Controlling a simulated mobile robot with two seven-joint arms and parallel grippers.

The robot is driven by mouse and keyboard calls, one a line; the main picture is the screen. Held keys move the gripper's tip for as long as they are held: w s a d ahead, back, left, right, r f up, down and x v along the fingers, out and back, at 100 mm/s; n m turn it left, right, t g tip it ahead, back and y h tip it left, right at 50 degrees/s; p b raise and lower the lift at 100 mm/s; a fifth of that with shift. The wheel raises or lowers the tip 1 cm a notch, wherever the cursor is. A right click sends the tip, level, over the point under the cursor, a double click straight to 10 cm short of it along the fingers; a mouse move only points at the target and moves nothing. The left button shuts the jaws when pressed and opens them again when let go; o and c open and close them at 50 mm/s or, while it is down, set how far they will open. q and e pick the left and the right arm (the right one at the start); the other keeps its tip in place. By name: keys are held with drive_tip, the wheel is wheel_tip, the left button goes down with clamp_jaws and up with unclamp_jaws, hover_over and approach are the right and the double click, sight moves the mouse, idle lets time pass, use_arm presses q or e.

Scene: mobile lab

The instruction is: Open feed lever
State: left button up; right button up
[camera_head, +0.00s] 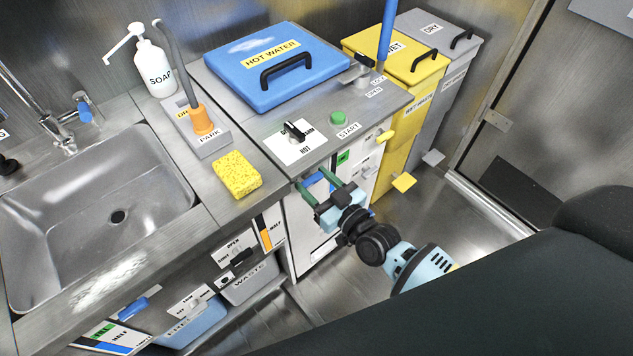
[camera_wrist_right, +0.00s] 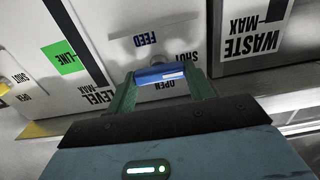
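The feed lever is a blue bar on the white front panel below the counter. It shows in the right wrist view (camera_wrist_right: 160,73) below the upside-down FEED label (camera_wrist_right: 145,40), with SHUT and OPEN labels by it. In the head view a bit of its blue (camera_head: 313,180) shows at the gripper. My right gripper (camera_head: 318,186) is at the panel, its green fingers set wide apart. In the right wrist view the fingertips (camera_wrist_right: 162,76) stand at the two ends of the bar. Whether they press on it cannot be told. My left gripper is not in view.
Above the panel, the counter carries a black HOT knob (camera_head: 293,131), a green START button (camera_head: 338,118) and a blue HOT WATER lid (camera_head: 270,62). The yellow WET bin (camera_head: 425,75) stands to the right. A yellow sponge (camera_head: 237,175) lies by the sink. Open floor lies right of the panel.

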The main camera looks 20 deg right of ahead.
drive_tip(key=shift+c, duration=0.8)
drive_tip(key=shift+m, duration=2)
drive_tip(key=o, duration=1)
drive_tip(key=shift+v, duration=3.9)
